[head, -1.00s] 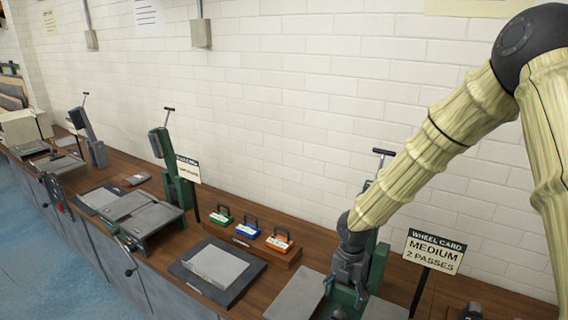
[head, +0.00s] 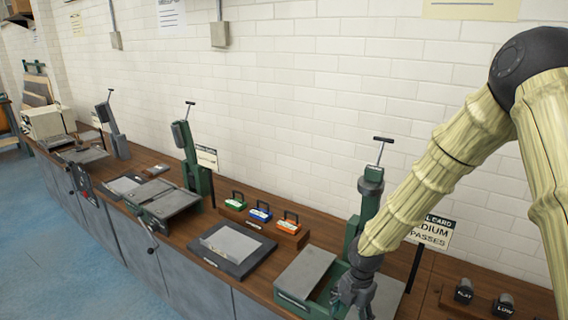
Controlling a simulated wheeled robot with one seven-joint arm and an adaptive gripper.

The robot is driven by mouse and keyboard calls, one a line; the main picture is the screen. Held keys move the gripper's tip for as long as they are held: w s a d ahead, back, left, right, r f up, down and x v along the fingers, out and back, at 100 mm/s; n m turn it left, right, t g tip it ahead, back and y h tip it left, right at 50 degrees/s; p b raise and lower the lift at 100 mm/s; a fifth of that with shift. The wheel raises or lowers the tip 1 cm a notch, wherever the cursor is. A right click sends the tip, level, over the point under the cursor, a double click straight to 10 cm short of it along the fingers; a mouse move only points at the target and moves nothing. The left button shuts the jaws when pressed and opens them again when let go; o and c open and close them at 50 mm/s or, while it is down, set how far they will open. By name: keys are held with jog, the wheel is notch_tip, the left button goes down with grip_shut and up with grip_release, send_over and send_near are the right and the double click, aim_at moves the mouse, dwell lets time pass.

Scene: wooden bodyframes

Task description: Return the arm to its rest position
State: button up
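My arm (head: 430,185) comes in from the right in the head view, bent at a dark elbow joint, with its forearm sloping down to the left. My gripper (head: 352,308) is at the lower end, in front of a green machine (head: 368,205) with a T-handle and grey plates. The gripper points down and its fingertips run near the bottom edge of the picture. I cannot tell whether the fingers are open or shut, or whether they touch the machine.
A wooden bench (head: 275,262) runs along a white brick wall. Two dark knobs labelled FLAT (head: 463,291) and LOW (head: 503,305) sit at right. Green, blue and orange handled blocks (head: 262,214) stand in a wooden holder.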

jog(key=s+a+f+m+y+b, duration=0.2)
jog(key=s+f+m+b, duration=0.2)
jog(key=s+f+m, duration=1.15)
jog(key=s+d+f+m+h+b, duration=0.1)
jog(key=s+d+f+m, duration=0.2)
jog(key=s+f+m, duration=0.2)
jog(key=s+d+f+m+h+b, duration=0.1)
jog(key=s+d+f+m, duration=0.2)
jog(key=s, duration=0.9)
notch_tip(320, 180, down, 4)
jog(key=m, duration=0.2)
jog(key=shift+s+m, duration=0.3)
jog(key=shift+m, duration=0.05)
jog(key=shift+s+d+m+h+b, duration=0.3)
jog(key=shift+s+d+m, duration=0.05)
jog(key=shift+d+m, duration=0.05)
jog(key=shift+c, duration=0.2)
